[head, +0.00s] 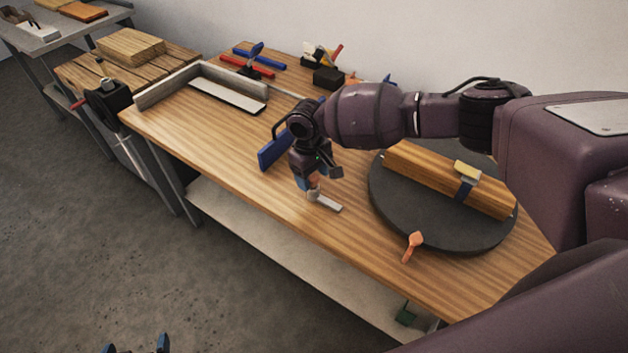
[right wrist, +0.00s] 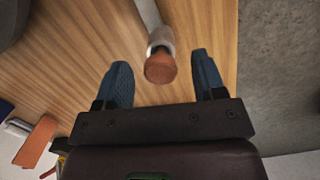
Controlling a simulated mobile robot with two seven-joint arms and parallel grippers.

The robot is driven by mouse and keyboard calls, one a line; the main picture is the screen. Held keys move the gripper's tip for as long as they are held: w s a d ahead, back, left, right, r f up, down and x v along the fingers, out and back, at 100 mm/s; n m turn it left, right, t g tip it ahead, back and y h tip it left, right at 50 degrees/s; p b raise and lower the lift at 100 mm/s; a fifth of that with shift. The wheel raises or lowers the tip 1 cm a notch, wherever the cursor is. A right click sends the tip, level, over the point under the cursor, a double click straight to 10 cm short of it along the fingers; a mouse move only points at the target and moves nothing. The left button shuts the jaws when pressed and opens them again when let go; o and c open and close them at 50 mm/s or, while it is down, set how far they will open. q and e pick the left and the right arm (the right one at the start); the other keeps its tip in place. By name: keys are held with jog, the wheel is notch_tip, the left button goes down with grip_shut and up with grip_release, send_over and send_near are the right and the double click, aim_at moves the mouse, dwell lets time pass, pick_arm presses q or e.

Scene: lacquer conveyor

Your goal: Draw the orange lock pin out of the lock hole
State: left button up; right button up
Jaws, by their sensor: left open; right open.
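An orange pin-shaped piece with a wider head (head: 413,243) is at the near rim of the dark round turntable (head: 385,205); no hole shows around it. My right gripper (head: 311,184) points down over the bench, left of the turntable. It is open. In the right wrist view, an orange-brown round knob (right wrist: 160,68) on a pale collar stands between the open fingers, with gaps on both sides. A pale metal bar (head: 328,203) runs from it along the bench. My left gripper (head: 136,346) is open and empty at the bottom edge, away from the bench.
A wooden beam (head: 430,178) with a yellow-topped block (head: 467,170) lies on the turntable. A blue panel (head: 271,153) stands behind my right gripper. The bench front left is clear.

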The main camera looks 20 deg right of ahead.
jog(key=r, duration=0.5)
jog(key=w+r, duration=0.1)
jog(key=r, duration=0.2)
jog(key=shift+a, duration=0.25)
jog(key=shift+s, duration=0.1)
